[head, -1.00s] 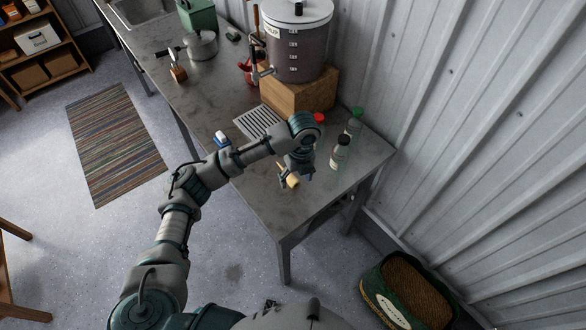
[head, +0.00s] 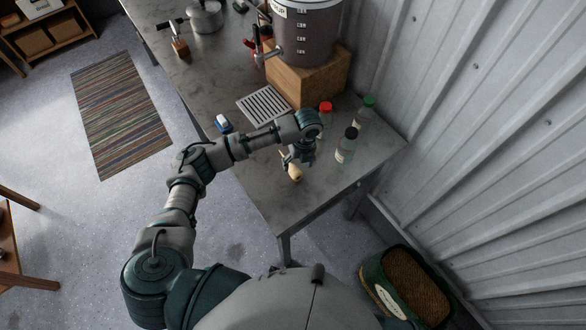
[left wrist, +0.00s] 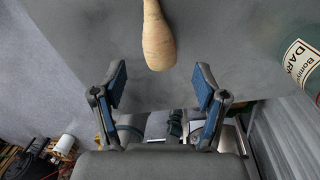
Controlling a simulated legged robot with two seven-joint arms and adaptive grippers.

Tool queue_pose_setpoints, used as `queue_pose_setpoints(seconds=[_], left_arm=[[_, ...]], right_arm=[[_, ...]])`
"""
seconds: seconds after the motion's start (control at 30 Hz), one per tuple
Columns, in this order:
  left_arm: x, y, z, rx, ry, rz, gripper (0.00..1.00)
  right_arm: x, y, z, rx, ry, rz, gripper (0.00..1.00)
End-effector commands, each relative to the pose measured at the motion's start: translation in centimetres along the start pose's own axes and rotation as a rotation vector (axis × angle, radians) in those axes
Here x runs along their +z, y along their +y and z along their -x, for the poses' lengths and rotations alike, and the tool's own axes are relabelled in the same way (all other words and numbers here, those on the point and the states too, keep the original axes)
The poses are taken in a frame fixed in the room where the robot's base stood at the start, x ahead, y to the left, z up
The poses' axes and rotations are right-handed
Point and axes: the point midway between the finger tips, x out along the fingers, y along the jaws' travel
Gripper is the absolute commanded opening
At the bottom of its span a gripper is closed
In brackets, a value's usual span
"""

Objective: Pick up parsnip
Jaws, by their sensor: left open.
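The parsnip (head: 296,173) is pale and tapered and lies on the grey counter near its front edge. In the left wrist view the parsnip (left wrist: 158,40) shows its thick rounded end just beyond the fingertips, roughly centred between them. My left gripper (head: 291,160) is directly over the parsnip, partly covering it in the head view. In the left wrist view its two blue-padded fingers (left wrist: 161,85) are spread wide with nothing between them. Whether any finger touches the parsnip cannot be told. My right gripper is not in view.
Bottles with red (head: 325,107), green (head: 368,101) and black (head: 350,133) caps stand just right of my left gripper. A metal grate (head: 264,105) and a large pot on a wooden block (head: 322,82) are behind. A blue-white item (head: 223,123) lies at the left edge.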

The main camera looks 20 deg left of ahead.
Motion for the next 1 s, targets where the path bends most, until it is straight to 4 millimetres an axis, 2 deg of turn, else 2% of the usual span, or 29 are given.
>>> queue_pose_setpoints(seconds=[0.17,0.43,0.7,0.97,1.0], left_arm=[[-0.1,0.0,-1.4,0.002,0.002,0.0,0.73],[0.0,0.0,-5.3,0.001,0.001,0.0,0.73],[0.0,0.0,-5.7,0.0,0.0,-0.001,0.73],[0.0,0.0,-5.7,0.0,0.0,-0.001,0.08],[0.0,0.0,-5.7,0.0,0.0,-0.001,0.07]], right_arm=[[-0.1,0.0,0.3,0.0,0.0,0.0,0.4],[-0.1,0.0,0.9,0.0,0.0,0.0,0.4],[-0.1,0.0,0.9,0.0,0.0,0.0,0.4],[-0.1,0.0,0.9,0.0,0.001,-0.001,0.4],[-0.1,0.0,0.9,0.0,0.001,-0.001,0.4]])
